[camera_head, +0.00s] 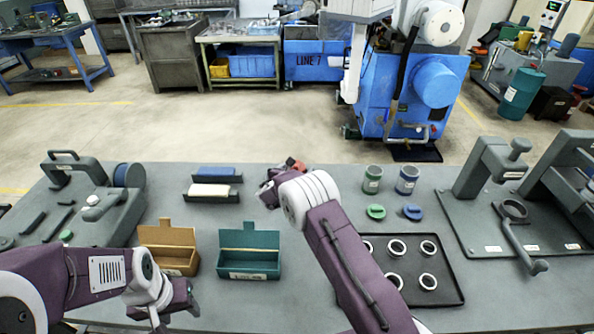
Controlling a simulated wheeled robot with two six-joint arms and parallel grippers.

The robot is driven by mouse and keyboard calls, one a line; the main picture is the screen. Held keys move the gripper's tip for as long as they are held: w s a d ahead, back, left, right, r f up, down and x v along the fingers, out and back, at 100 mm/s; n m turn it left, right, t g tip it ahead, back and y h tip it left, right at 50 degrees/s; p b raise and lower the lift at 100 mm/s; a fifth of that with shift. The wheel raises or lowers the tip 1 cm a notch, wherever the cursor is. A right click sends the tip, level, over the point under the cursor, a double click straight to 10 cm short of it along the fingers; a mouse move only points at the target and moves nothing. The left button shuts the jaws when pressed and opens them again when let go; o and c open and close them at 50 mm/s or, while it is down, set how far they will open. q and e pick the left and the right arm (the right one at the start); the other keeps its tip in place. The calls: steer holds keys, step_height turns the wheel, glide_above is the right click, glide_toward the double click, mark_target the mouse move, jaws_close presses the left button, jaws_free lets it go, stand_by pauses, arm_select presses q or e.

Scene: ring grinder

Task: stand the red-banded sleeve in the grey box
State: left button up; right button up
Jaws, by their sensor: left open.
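A small red and dark piece (296,164) shows just behind my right wrist. I cannot tell whether it is the red-banded sleeve or whether my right gripper touches it. My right gripper (268,190) is over the middle of the table, mostly hidden by its wrist, so its jaws cannot be read. My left gripper (172,312) is open and empty near the front edge, in front of the brown box. I see no clearly grey box. An open brown box (170,259) and an open teal box (250,264) stand side by side at front left of centre.
Dark holders carry a blue roll (215,171) and a cream roll (209,190). A green-labelled cup (372,181) and a blue-labelled cup (407,181) stand behind two discs. A black tray (450,290) holds several rings. A press (490,168) is right; a grinder (105,205) is left.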

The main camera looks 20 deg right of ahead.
steer(key=shift+f, duration=0.1)
steer(key=shift+s+a, duration=0.25)
steer(key=shift+s, duration=0.1)
arm_select(q)
steer(key=shift+f+b, duration=0.7)
arm_select(e)
steer(key=v, duration=0.8)
steer(key=shift+r, duration=0.3)
steer(key=shift+s, duration=0.1)
